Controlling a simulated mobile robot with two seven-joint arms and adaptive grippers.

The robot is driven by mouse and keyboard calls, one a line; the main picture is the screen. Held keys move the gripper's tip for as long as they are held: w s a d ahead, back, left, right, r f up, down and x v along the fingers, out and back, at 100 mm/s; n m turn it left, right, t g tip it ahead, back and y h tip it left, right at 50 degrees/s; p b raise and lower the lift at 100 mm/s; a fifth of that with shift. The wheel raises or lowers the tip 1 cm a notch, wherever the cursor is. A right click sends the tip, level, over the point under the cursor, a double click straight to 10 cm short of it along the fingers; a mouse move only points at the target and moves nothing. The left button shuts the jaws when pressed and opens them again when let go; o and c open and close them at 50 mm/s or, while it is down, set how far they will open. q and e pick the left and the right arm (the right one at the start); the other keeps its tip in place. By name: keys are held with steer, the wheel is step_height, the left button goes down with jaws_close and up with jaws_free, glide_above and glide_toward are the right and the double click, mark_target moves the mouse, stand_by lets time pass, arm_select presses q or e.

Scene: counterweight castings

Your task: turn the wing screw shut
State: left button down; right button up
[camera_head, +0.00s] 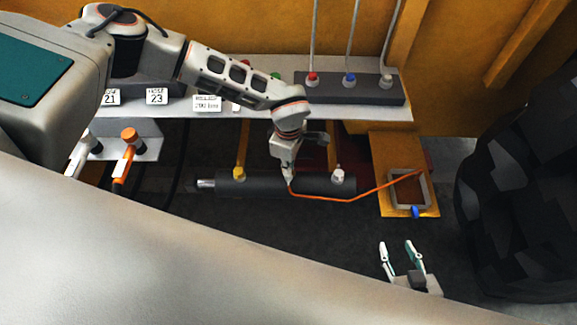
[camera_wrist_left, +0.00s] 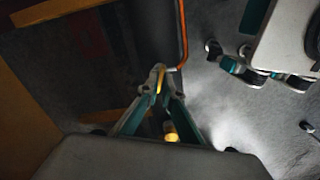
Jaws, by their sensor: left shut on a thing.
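The orange cord (camera_head: 345,198) runs from my left gripper to a square frame (camera_head: 394,190) on a yellow plate at the right. A small blue piece (camera_head: 415,212) sits at the frame's front edge; it may be the wing screw, but its shape is too small to tell. My left gripper (camera_head: 289,181) is over the dark cylinder, left of the frame, shut on the cord's end. In the left wrist view its fingertips (camera_wrist_left: 159,76) meet on something orange-yellow. My right gripper (camera_head: 397,244) is open and empty, below the blue piece and apart from it.
A dark cylinder (camera_head: 265,186) with yellow and white fittings lies under my left gripper. A shelf (camera_head: 260,115) with labelled cards and a dark block (camera_head: 350,88) with coloured knobs is behind. An orange-topped fitting (camera_head: 130,136) stands left. A dark checkered bulk (camera_head: 520,190) bounds the right.

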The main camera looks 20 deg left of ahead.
arm_select(q)
steer(key=m, duration=0.6)
steer(key=shift+m, duration=0.3)
steer(key=m+b, duration=0.1)
steer(key=m, duration=0.5)
stand_by(0.4)
steer(key=c, duration=2.2)
jaws_free()
steer(key=shift+c, duration=0.2)
steer(key=shift+r, duration=0.15)
step_height(320, 180, up, 12)
